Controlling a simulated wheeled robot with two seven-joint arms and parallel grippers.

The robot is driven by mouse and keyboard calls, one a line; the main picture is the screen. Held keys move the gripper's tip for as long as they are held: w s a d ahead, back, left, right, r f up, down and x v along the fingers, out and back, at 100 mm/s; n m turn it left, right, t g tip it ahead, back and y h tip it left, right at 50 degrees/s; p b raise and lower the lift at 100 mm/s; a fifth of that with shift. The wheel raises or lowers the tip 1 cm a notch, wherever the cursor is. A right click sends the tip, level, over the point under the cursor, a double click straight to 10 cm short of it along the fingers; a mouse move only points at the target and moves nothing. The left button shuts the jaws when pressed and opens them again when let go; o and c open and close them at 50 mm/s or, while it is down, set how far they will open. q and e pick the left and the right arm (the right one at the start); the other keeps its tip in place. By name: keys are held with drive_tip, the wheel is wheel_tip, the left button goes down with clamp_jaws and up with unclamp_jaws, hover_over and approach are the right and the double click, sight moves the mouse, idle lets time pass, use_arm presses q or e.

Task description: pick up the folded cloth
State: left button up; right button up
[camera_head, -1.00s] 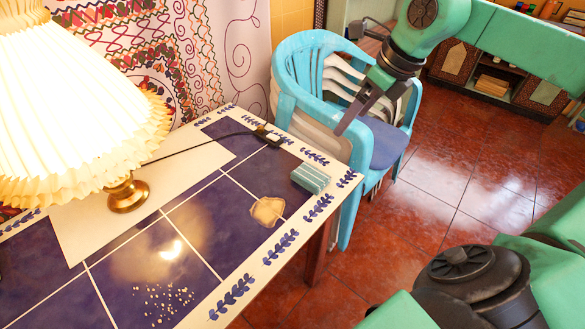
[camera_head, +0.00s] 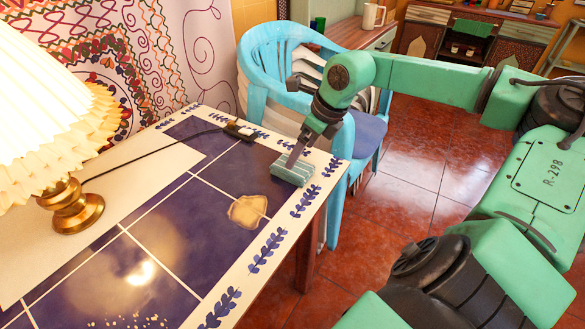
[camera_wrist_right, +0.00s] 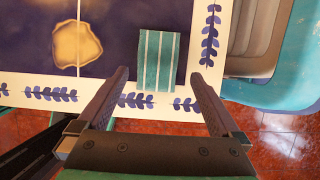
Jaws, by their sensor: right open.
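The folded cloth (camera_head: 293,171), teal with pale stripes, lies flat near the right corner of the tiled table (camera_head: 246,285). My right gripper (camera_head: 297,158) points down at it from above. In the right wrist view the cloth (camera_wrist_right: 158,50) lies between the lines of the two open fingers (camera_wrist_right: 160,75), with space on either side. The fingers hold nothing. I cannot tell how much height is left between fingertips and cloth. My left gripper is not in view.
A lamp with a pleated shade (camera_head: 42,120) and brass base stands on the table's left. A power strip (camera_head: 240,130) with a cable and a tan stain (camera_head: 248,211) are near the cloth. Stacked plastic chairs (camera_head: 262,58) stand close behind the table corner.

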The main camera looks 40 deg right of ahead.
sight(295, 166)
drive_tip(key=x, duration=0.5)
drive_tip(key=shift+s+a+f, duration=0.15)
drive_tip(key=shift+a+f, duration=0.05)
drive_tip(key=shift+f, duration=0.05)
drive_tip(key=shift+w+f, duration=0.2)
drive_tip(key=shift+f, duration=0.1)
drive_tip(key=shift+r, duration=0.1)
drive_tip(key=shift+f+b, duration=0.25)
drive_tip(key=shift+b, duration=0.1)
drive_tip(key=c, duration=1.2)
